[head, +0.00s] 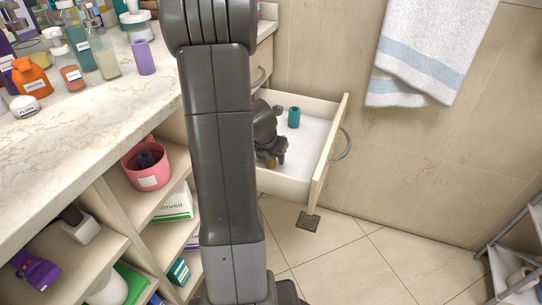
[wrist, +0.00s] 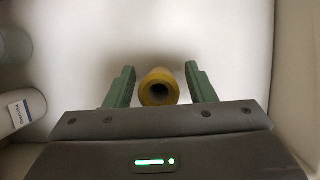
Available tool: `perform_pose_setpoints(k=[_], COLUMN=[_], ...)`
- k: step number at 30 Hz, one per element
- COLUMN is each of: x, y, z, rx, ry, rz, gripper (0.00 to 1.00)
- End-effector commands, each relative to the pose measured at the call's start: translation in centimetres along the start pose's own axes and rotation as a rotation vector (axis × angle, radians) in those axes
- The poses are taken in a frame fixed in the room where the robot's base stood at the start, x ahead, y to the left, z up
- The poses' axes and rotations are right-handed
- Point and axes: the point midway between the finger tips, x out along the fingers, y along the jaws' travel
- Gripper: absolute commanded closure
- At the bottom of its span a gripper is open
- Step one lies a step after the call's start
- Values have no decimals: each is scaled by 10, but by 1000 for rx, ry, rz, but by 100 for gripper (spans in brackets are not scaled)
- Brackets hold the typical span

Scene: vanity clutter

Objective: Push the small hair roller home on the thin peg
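A yellow hair roller (wrist: 158,88) stands between the two green fingers of my gripper (wrist: 160,84) in the wrist view, its dark hole facing the camera. A narrow gap shows on each side of it, so the fingers are open around it. In the head view my gripper (head: 273,157) is low inside the open drawer (head: 285,186), with a bit of the yellow roller (head: 269,163) showing. A teal roller (head: 294,117) stands upright farther back in the drawer. I cannot make out a thin peg; anything under the yellow roller is hidden.
A labelled white container (wrist: 22,112) and a grey-green cylinder (wrist: 13,46) are at the left in the wrist view. A purple roller (head: 143,57) stands on the cluttered counter (head: 90,115). A pink pot (head: 147,163) sits on a shelf below. The drawer walls surround my gripper.

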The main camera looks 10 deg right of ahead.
Motion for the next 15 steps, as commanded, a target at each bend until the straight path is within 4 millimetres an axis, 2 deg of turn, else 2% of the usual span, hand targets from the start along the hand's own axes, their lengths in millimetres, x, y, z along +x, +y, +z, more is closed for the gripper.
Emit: perform_pose_setpoints(k=[8,11,15], x=[-7,-22,-54], y=[0,0,1], z=[1,2,3], rx=[0,0,-1], ry=[-2,-3,-4], rz=[1,2,3], gripper=[50,50,50])
